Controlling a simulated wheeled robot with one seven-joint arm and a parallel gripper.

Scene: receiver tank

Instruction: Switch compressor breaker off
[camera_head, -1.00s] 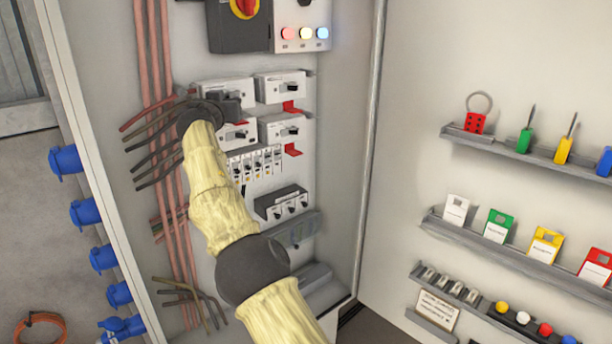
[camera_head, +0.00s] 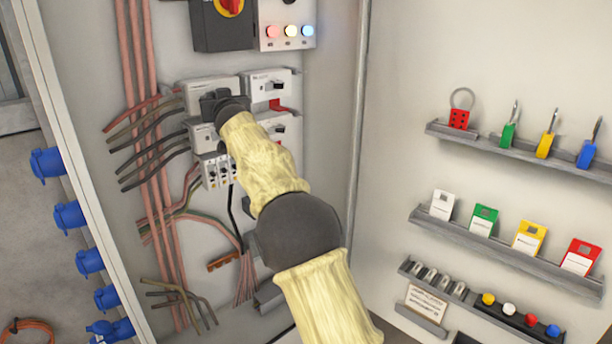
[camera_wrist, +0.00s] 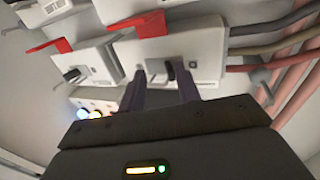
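White breakers with dark toggles and red tabs sit in two rows on the panel; their labels are too small to read, so I cannot tell which is the compressor breaker. My gripper (camera_head: 222,104) is at the upper-left breaker (camera_head: 195,90) and partly covers it. In the wrist view, which appears upside down, the two fingers of my gripper (camera_wrist: 162,84) are apart, on either side of the dark toggle (camera_wrist: 168,70) of that breaker (camera_wrist: 205,58). Contact cannot be told. The upper-right breaker (camera_head: 262,82) is uncovered. My arm hides part of the lower breakers.
Black and red cables (camera_head: 150,150) run in from the left, close to the gripper. A red-yellow rotary switch (camera_head: 230,5) and indicator lights (camera_head: 290,31) are above. Shelves with lockout padlocks (camera_head: 510,130) and tags (camera_head: 483,220) line the right wall.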

